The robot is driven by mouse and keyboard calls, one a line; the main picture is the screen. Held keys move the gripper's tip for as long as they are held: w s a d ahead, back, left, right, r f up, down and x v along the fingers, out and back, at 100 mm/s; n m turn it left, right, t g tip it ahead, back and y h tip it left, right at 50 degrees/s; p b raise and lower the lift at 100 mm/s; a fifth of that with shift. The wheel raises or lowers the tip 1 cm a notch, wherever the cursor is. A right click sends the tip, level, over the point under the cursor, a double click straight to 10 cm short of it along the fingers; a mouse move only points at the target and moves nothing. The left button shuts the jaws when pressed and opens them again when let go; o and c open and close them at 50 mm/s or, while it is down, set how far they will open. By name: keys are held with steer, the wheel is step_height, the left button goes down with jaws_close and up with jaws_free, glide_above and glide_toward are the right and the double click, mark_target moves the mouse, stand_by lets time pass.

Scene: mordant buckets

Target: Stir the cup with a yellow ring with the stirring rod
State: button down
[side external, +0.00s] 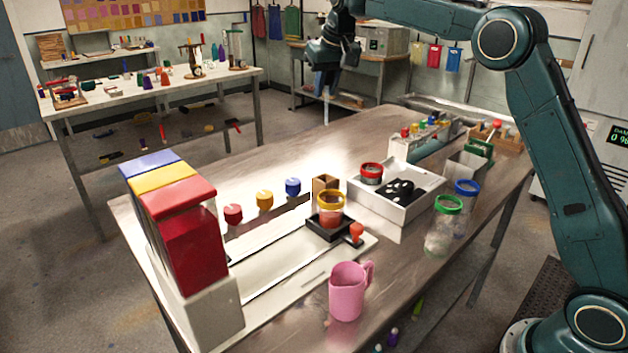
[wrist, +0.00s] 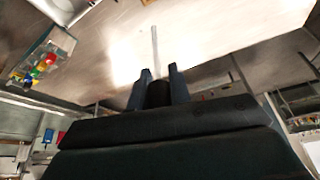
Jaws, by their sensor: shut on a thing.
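The cup with a yellow ring (side external: 331,209) stands upright on a small black base at the middle of the steel table and holds something orange-red. My gripper (side external: 327,88) is up at the back, beyond the table's far edge in the side view and well away from the cup. It is shut on the thin pale stirring rod (side external: 327,108), which hangs downward. In the wrist view the rod (wrist: 155,45) sticks out from between the dark fingers (wrist: 159,76). The cup is not seen in the wrist view.
A white tray (side external: 418,203) with a red-ringed cup (side external: 371,173) stands right of the yellow-ringed cup. Green-ringed (side external: 439,240) and blue-ringed (side external: 466,195) jars, a pink jug (side external: 347,290) and a tall red, yellow and blue dispenser (side external: 182,240) stand around. Colored knobs (side external: 264,200) stand behind.

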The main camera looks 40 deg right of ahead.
glide_above(322, 199)
steer(key=s, duration=0.1)
step_height(322, 199, down, 6)
steer(key=shift+s+d, duration=0.25)
steer(key=shift+s, duration=0.3)
steer(key=shift+f, duration=0.35)
steer(key=shift+f, duration=5.15)
steer(key=shift+f, duration=0.1)
steer(key=shift+a, duration=0.1)
steer(key=shift+a, duration=0.55)
steer(key=shift+d, duration=0.1)
